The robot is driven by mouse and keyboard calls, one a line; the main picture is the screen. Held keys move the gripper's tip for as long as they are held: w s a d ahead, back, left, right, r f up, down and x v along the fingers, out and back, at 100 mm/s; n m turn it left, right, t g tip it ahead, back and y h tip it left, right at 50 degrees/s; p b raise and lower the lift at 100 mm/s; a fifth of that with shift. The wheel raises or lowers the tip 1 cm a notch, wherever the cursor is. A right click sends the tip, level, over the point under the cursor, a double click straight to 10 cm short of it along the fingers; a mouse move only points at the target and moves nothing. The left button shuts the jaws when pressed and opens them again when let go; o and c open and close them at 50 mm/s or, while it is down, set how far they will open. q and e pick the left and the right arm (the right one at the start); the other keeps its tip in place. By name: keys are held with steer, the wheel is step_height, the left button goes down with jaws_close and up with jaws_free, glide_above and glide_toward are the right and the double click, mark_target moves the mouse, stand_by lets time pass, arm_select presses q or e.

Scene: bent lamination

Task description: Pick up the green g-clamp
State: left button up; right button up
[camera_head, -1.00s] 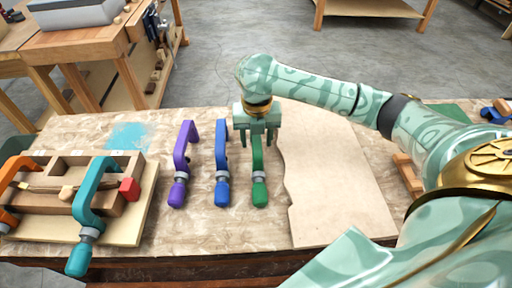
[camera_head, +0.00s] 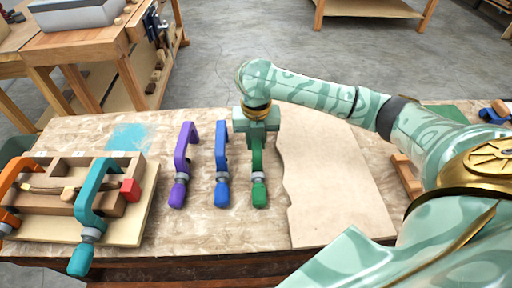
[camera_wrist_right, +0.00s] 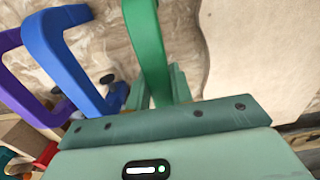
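The green g-clamp (camera_head: 257,168) stands on the workbench, right of the blue clamp, with its green handle toward me. My right gripper (camera_head: 257,138) is over the far upper part of its frame, pointing down. In the right wrist view the green g-clamp (camera_wrist_right: 146,45) runs between the two fingers of my right gripper (camera_wrist_right: 158,88), which are drawn in close against its sides. The fingers are shut on it. The gripper hides part of the clamp's top. The clamp seems still at bench level. My left gripper is not in view.
A blue clamp (camera_head: 221,160) and a purple clamp (camera_head: 182,160) stand close on the left. A thin curved-edge board (camera_head: 335,180) lies on the right. At the far left, a wooden assembly holds a teal clamp (camera_head: 88,205) and an orange clamp (camera_head: 12,180).

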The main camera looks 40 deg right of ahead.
steer(key=shift+c, duration=1.1)
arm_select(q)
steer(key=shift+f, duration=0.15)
